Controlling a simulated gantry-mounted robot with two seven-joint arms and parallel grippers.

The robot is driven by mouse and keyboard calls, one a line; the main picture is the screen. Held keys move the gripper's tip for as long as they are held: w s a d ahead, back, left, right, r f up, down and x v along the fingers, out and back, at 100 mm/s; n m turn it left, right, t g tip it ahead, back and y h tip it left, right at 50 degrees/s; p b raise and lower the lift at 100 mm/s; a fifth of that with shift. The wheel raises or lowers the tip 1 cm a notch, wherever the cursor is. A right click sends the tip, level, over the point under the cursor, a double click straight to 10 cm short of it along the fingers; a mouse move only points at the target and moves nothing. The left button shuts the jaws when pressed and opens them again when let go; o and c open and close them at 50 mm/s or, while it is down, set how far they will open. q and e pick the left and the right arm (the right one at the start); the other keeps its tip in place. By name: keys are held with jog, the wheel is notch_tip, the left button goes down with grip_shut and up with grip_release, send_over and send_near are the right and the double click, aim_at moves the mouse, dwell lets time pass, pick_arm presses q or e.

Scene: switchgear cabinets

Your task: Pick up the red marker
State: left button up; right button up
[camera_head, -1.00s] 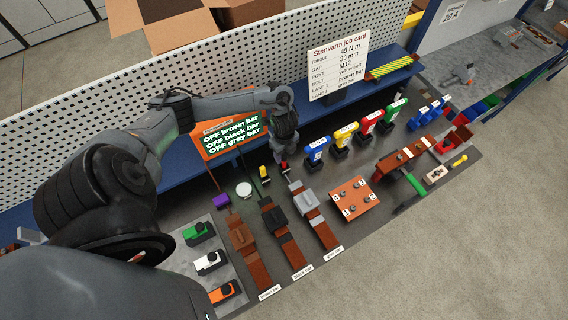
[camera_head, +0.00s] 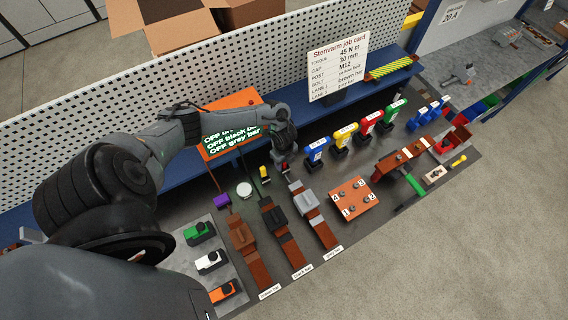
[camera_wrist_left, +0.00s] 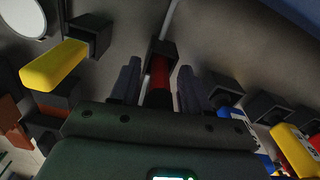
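The red marker (camera_wrist_left: 160,72) stands in a small black holder (camera_wrist_left: 161,48) in the left wrist view. My left gripper (camera_wrist_left: 158,82) is open, with one dark finger on each side of the marker and a gap visible on both sides. In the head view my left gripper (camera_head: 284,153) is low over the bench and hides most of the marker. My right gripper is not in view.
A yellow marker (camera_wrist_left: 54,65) in its own black holder is close by on the left. A white disc (camera_head: 244,189) lies beyond it. A blue-handled tool (camera_head: 317,149) stands to the right. Bars lie in front, and the screen (camera_head: 232,138) stands behind.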

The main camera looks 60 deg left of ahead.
pick_arm(q)
grip_shut()
jog(key=shift+r, duration=0.15)
